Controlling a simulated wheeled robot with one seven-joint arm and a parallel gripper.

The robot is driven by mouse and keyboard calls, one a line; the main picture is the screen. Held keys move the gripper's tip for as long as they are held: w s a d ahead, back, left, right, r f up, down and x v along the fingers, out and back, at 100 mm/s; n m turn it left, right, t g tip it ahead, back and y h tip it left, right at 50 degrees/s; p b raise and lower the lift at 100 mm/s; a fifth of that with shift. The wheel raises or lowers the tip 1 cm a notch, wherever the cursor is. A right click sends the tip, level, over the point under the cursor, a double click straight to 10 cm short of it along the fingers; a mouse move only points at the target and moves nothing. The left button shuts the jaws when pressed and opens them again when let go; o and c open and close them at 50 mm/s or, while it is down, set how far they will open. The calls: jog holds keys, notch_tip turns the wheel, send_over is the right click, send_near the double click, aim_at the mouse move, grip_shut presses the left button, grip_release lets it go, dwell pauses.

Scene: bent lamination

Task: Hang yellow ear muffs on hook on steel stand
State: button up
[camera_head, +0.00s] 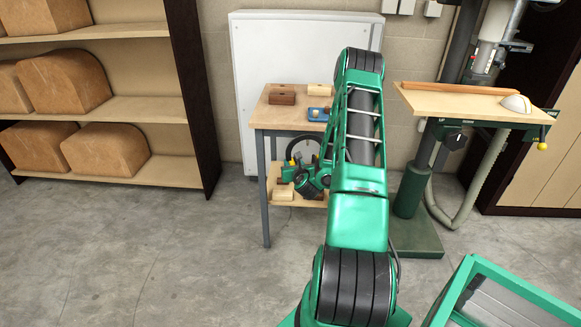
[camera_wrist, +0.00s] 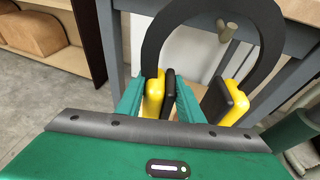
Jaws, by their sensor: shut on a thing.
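The yellow ear muffs have yellow cups with black pads and a black headband (camera_wrist: 153,40). In the wrist view my gripper (camera_wrist: 160,98) is shut on the left cup, and the other cup (camera_wrist: 224,101) hangs free to the right. The headband arches upward. A short brownish peg, apparently the hook (camera_wrist: 228,29), shows inside the arch, near a grey steel bar; I cannot tell whether the band touches it. The steel stand (camera_head: 264,185) has grey legs and a wooden top. In the head view my gripper (camera_head: 303,183) is below the top, partly hidden by my arm.
A dark block (camera_head: 282,95), a pale block (camera_head: 320,90) and a blue item (camera_head: 318,115) lie on the stand's top. A drill press table (camera_head: 450,103) stands to the right. A shelf (camera_head: 105,105) with brown blocks is at left.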

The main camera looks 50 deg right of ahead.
jog(key=shift+w+d+f, duration=0.1)
jog(key=shift+w+d, duration=0.3)
jog(key=shift+d, duration=0.15)
jog(key=shift+w+d+f, duration=0.1)
jog(key=shift+w+f, duration=0.05)
jog(key=shift+f, duration=0.25)
jog(key=shift+w+d+f, duration=0.15)
jog(key=shift+d+f, duration=0.25)
jog(key=shift+f, duration=0.3)
jog(key=shift+f, duration=0.1)
jog(key=shift+w, duration=0.1)
jog(key=o, duration=1.3)
jog(key=shift+a, duration=0.1)
